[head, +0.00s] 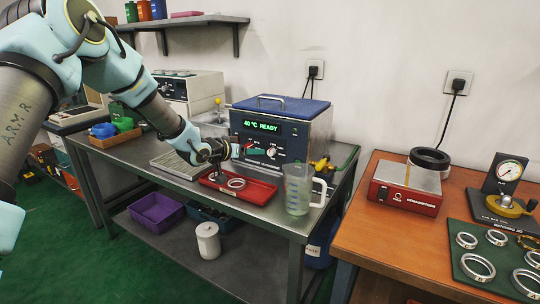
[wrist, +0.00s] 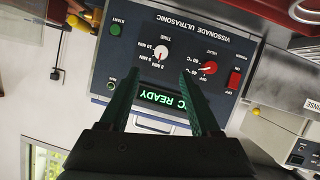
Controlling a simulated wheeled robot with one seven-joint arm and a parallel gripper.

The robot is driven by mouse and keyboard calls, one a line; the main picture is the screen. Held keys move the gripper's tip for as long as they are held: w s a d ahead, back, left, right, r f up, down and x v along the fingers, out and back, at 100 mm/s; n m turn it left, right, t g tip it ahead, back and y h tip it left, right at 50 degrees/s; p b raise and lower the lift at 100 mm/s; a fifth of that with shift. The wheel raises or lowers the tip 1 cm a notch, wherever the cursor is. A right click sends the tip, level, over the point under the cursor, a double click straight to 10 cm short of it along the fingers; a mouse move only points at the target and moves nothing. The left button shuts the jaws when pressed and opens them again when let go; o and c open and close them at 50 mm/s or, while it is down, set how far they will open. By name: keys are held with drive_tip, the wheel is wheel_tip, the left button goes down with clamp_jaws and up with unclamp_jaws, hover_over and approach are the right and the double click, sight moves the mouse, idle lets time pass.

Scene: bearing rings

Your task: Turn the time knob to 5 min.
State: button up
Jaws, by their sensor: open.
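The ultrasonic cleaner (head: 304,125) stands at the back of the steel bench, its display reading "40 °C READY". Its white time knob (head: 271,153) is right of a red heat knob (head: 249,143). In the wrist view the panel is upside down, with the time knob (wrist: 162,52) just beyond my fingertips and minute marks beside it. I cannot read its setting surely. My gripper (wrist: 160,74) is open and empty, its fingers apart in front of the panel, not visibly touching the knob. In the head view my gripper (head: 231,151) is left of the time knob.
The wrist view shows a green start button (wrist: 115,29), a red switch (wrist: 234,79) and the red heat knob (wrist: 209,68) around the time knob. A red tray (head: 262,192) with a ring lies below my gripper. A clear jug (head: 298,190) stands right of it.

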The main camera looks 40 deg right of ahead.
sight(269, 152)
drive_tip(key=p+x, duration=0.2)
drive_tip(key=x, duration=0.8)
drive_tip(key=shift+w, duration=0.15)
clamp_jaws()
